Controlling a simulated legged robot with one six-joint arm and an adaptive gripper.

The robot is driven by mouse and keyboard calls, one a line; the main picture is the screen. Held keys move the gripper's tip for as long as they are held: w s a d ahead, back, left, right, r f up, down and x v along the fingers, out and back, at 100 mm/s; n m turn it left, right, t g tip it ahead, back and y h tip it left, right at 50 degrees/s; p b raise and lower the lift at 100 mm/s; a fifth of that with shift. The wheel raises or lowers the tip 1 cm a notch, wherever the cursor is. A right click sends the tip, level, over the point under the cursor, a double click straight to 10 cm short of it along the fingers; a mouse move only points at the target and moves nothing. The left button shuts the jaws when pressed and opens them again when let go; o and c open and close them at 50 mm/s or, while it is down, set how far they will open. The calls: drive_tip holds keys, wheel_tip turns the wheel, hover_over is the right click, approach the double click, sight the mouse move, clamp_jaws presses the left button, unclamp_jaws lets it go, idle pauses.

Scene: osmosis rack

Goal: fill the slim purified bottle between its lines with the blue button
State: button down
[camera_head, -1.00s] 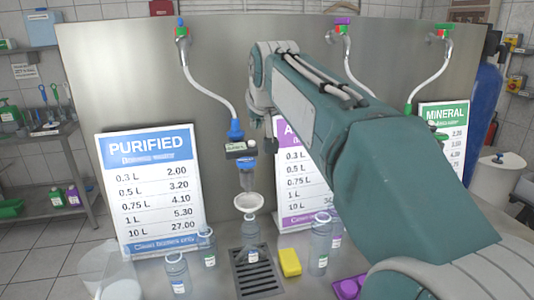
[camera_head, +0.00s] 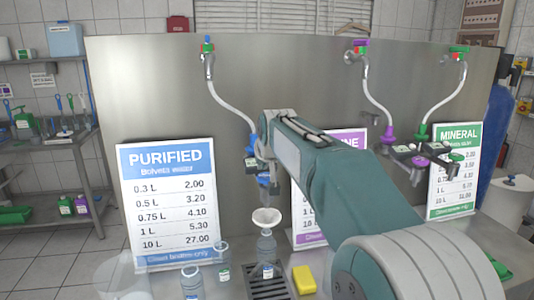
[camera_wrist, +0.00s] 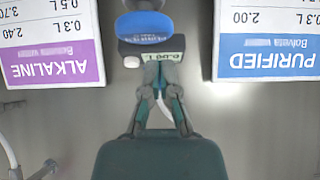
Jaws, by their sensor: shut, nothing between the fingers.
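A clear bottle with a blue label (camera_head: 266,248) stands upright on the drain grate (camera_head: 268,290), with a white funnel (camera_head: 266,216) in its mouth. The blue purified nozzle (camera_head: 252,143) hangs above it. A dark meter box hangs with this nozzle; in the wrist view the box (camera_wrist: 128,47) shows a small pale display, too blurred to read surely. My gripper (camera_wrist: 162,66) is shut and empty, its fingertips at the box's face, close to or touching it; I cannot tell which. The fingers hide part of the face, and I cannot make out the blue button. The bottle's lines and water level are too small to tell.
The purified price sign (camera_head: 168,205) stands left of the nozzle, the alkaline sign (camera_head: 303,220) right, partly behind my arm. Other bottles (camera_head: 191,283) stand left of the grate. A yellow sponge (camera_head: 304,279) lies right of it. A steel wall (camera_head: 150,95) stands behind.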

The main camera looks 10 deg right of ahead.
sight(268, 179)
drive_tip(key=shift+d+f, duration=0.55)
drive_tip(key=shift+f, duration=0.25)
drive_tip(key=shift+d+f, duration=0.2)
drive_tip(key=shift+d, duration=0.35)
drive_tip(key=shift+a+f, duration=0.1)
drive_tip(key=shift+a, duration=0.35)
drive_tip(key=shift+a+f, duration=0.3)
drive_tip(key=shift+f, duration=0.5)
drive_tip(key=shift+d+f, duration=0.1)
drive_tip(key=shift+d, duration=0.3)
drive_tip(key=shift+s, duration=0.1)
drive_tip(key=shift+a+f, duration=0.1)
drive_tip(key=shift+f, duration=0.1)
idle(4.7)
